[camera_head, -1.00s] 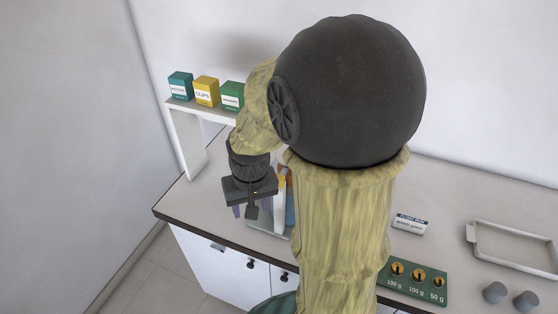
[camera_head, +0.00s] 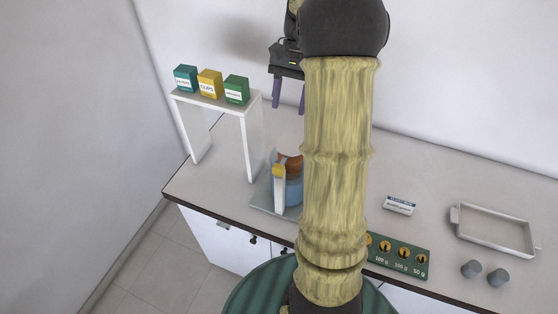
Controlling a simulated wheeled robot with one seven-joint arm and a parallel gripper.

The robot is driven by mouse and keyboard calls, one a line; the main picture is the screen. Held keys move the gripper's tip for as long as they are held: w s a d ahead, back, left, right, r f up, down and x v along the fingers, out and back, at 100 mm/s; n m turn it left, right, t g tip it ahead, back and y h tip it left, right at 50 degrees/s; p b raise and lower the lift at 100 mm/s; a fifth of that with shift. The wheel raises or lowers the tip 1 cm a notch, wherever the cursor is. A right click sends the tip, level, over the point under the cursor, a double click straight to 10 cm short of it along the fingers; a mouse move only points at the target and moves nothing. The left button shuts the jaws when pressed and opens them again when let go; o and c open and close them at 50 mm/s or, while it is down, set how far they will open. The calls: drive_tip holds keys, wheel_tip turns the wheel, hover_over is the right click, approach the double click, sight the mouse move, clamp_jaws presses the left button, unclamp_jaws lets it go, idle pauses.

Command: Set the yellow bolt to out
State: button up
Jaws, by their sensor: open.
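A small yellow part (camera_head: 278,170) sits at the top of a white upright (camera_head: 279,194) on the counter; it may be the yellow bolt, but it is too small to tell its setting. Behind the upright stands a rounded vessel (camera_head: 293,189) with blue, orange-brown and pale bands, partly hidden by my arm. Both are on a grey base plate (camera_head: 265,207). My gripper (camera_head: 288,97) is open and empty, its two purple fingers pointing down. It is high above and behind the upright in the picture, apart from it.
A white shelf stand (camera_head: 252,140) left of the upright carries teal, yellow and green boxes (camera_head: 210,83). On the right are a green weight holder (camera_head: 405,257), a small label card (camera_head: 399,205), a grey tray (camera_head: 493,233) and two grey cylinders (camera_head: 484,273). The counter between is clear.

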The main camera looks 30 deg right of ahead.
sight(279, 166)
drive_tip(key=shift+f, duration=0.15)
drive_tip(key=p+x, duration=0.4)
drive_tip(key=x, duration=1.3)
drive_tip(key=shift+s+f, duration=0.1)
drive_tip(key=shift+c, duration=0.4)
clamp_jaws()
